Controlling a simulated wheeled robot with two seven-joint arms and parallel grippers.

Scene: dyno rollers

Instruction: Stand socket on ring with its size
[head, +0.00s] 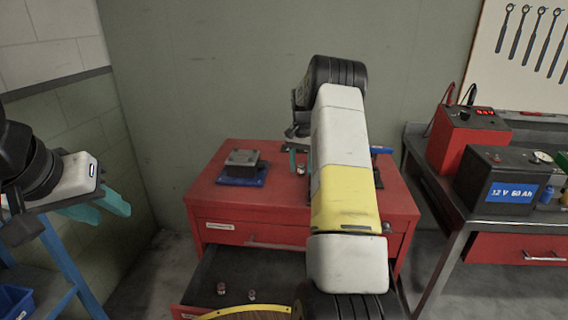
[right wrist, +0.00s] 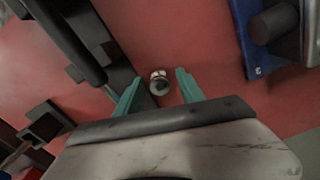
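A small silver socket with a dark opening and a reddish band (right wrist: 159,82) stands on the red cabinet top, between the teal fingers of my right gripper (right wrist: 158,92). Gaps show on both sides of it, so the gripper is open. In the head view this socket (head: 300,169) shows beside my right gripper (head: 300,158), partly hidden by my arm. Two more sockets, one at left (head: 221,288) and one at right (head: 252,295), are in the open drawer. My left gripper (head: 112,214) is open and empty at the left. I cannot make out any ring or size marking.
A dark bar (right wrist: 70,35) lies beside the socket. A red power supply (head: 455,145) and a battery (head: 505,180) stand on the right bench.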

